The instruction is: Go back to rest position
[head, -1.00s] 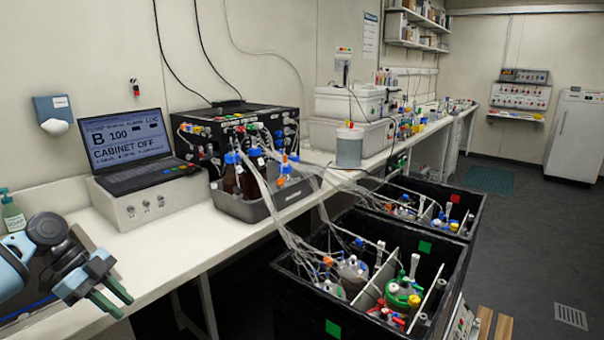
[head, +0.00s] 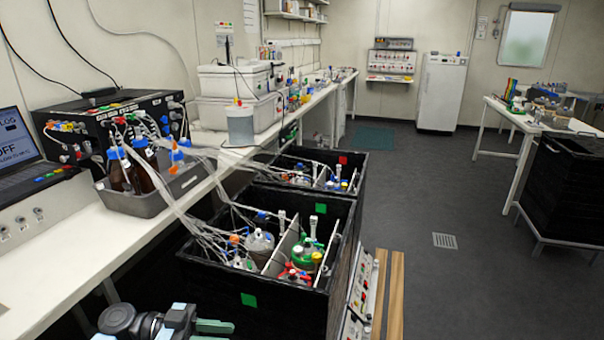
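My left gripper (head: 213,332) shows at the bottom edge of the head view, left of centre. Its green fingers point right, and the lower one is cut off by the picture edge. They look apart, with nothing seen between them. It appears in front of the near black bin (head: 222,285), below it in the picture. My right gripper is not in view.
The long white bench (head: 90,255) runs along the left with a laptop (head: 20,150), a grey bottle tray (head: 165,198) and tubing. Two open black bins with vessels stand beside it. Grey floor (head: 405,190) is free to the right, before another table (head: 500,115).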

